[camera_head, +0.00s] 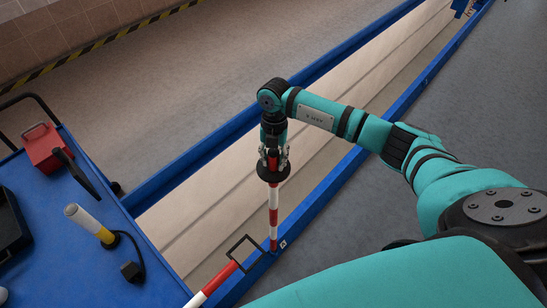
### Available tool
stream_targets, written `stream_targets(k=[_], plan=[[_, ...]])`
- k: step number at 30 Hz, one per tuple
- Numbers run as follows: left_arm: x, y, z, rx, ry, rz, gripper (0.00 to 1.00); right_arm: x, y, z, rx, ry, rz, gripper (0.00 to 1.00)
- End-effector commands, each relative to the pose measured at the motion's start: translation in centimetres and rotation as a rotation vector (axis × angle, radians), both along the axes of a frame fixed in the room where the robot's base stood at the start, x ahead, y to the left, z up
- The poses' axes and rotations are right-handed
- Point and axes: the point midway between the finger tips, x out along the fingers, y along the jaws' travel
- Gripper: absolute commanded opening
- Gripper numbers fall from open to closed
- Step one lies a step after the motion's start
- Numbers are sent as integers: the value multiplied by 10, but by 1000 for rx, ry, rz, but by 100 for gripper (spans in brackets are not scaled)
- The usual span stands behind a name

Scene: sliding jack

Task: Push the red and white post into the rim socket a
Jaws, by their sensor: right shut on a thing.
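My right gripper (272,158) reaches in from the right and is shut on the top of the red and white post (273,215), around a black disc-shaped collar. The post hangs upright below the gripper. Its lower end meets the near blue rim (320,202) of the long trough, beside a small white label (283,244). The socket opening is hidden there, and I cannot tell whether the post's end is inside it or just above. My left gripper is not in view.
Another red and white bar (212,284) lies slanted by the rim, near a black square frame (244,252). A blue cart (75,230) at the left carries a red box (42,148), a yellow-white lamp (90,222) and a black tray (10,225). Grey floor is clear right of the trough.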

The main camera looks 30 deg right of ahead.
Motion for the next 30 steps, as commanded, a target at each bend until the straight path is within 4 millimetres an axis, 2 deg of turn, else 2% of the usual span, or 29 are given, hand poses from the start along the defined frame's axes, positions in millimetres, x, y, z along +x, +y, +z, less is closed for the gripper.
stream_targets(k=[30], plan=[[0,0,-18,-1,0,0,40,1,0,-23,1,-2,1,0]])
